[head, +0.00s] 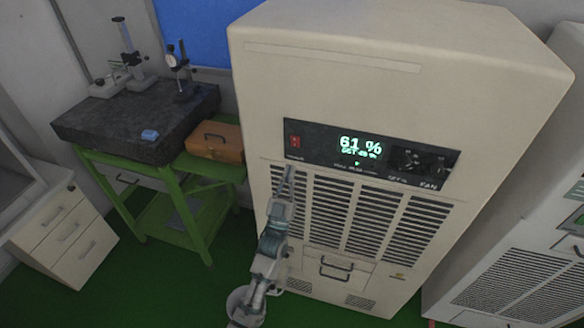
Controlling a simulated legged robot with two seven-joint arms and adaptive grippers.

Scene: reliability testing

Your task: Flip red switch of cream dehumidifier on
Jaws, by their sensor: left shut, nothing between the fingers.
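The cream dehumidifier (330,85) stands upright in the middle of the head view. Its dark control panel (330,155) has a lit green display (360,146) reading 61 %. The red switch (294,140) is at the left end of this panel; its exact rocker position is too small to tell. My left gripper (289,172) is shut and empty, just below the red switch, in front of the upper left vents. I cannot tell whether it touches the front. My right gripper is not in view.
Two dark knobs (412,160) sit at the panel's right. A green table (172,183) on the left bears a dark stone slab (110,125) with gauges and an orange case (214,141). White drawers (68,238) stand at left, another machine (525,265) at right.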

